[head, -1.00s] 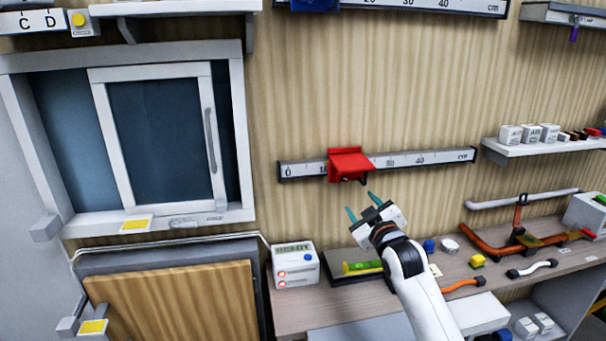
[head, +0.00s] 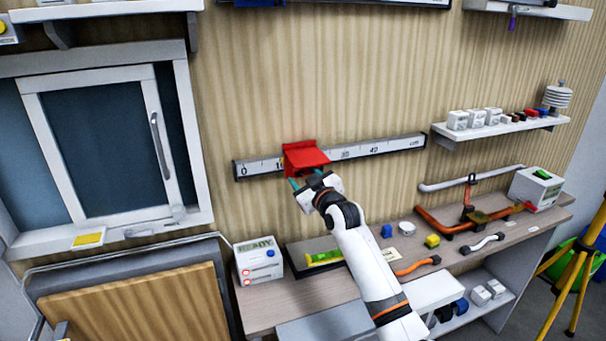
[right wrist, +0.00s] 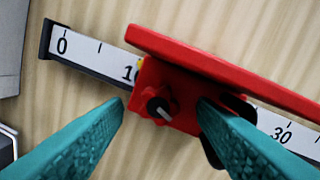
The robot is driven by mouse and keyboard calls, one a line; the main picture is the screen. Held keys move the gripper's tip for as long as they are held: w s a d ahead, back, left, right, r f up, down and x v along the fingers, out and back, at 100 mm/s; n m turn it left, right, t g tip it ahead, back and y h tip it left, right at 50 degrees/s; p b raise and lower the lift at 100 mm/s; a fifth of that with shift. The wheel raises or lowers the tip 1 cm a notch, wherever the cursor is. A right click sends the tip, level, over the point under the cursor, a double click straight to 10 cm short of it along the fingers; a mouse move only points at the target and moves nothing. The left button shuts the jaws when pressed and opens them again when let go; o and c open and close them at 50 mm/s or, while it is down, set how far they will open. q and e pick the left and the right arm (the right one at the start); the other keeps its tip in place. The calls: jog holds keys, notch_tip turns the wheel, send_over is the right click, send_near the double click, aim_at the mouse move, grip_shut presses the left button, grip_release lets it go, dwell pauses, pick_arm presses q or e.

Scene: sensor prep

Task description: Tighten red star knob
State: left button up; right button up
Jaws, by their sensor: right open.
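A red slider (head: 303,157) sits on a white ruler rail (head: 385,146) on the wall, near the rail's left part. In the right wrist view the red slider (right wrist: 225,70) has a tilted top plate and a small black knob (right wrist: 158,107) with a white pointer mark on its front. A second dark part is mostly hidden behind the right finger. My left gripper is not in view.
A workbench (head: 300,302) below holds a READY box (head: 258,262), a green-yellow level (head: 324,258), orange pipework (head: 440,222) and small parts. A shelf (head: 500,130) with small blocks is at right. A window (head: 100,150) is at left. The wall around the rail is clear.

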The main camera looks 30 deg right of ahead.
jog(key=shift+w, duration=0.4)
jog(key=c, duration=0.9)
jog(key=shift+m, duration=0.8)
jog(key=shift+c, duration=0.3)
jog(key=o, duration=1)
jog(key=shift+c, duration=0.2)
